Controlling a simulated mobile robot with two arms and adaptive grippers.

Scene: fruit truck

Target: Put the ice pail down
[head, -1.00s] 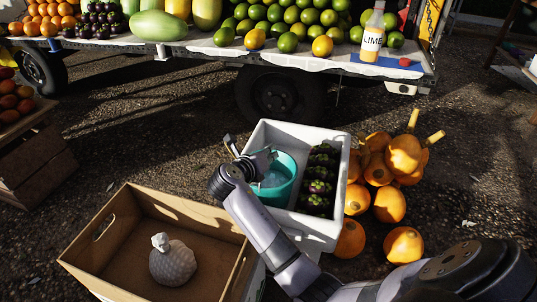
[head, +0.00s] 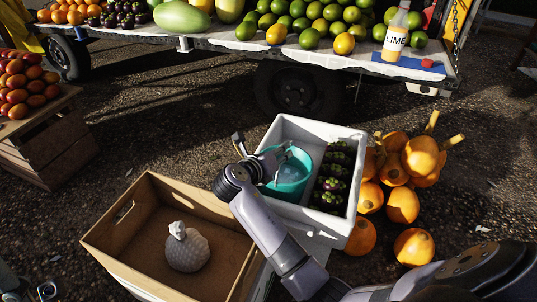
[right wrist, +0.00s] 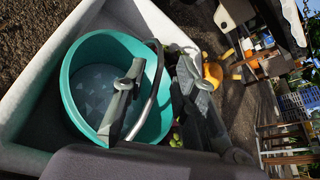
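The teal ice pail (head: 294,184) stands upright inside a white crate (head: 338,226), against its left side, with pale ice in it. In the right wrist view the pail (right wrist: 84,56) shows from above, its grey handle (right wrist: 156,86) raised beside my fingers. My right gripper (head: 261,150) is at the pail's left rim in the head view. In the right wrist view its two fingers (right wrist: 160,68) stand apart, one over the pail's mouth and one outside, with the handle between them. At the head view's bottom left corner, small dark parts may be my left gripper (head: 28,289), cut off.
Dark purple fruit (head: 331,180) fills the crate's right side. Orange gourds (head: 403,205) lie to the right. The fruit truck (head: 300,60) stands behind. Bare ground lies between.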

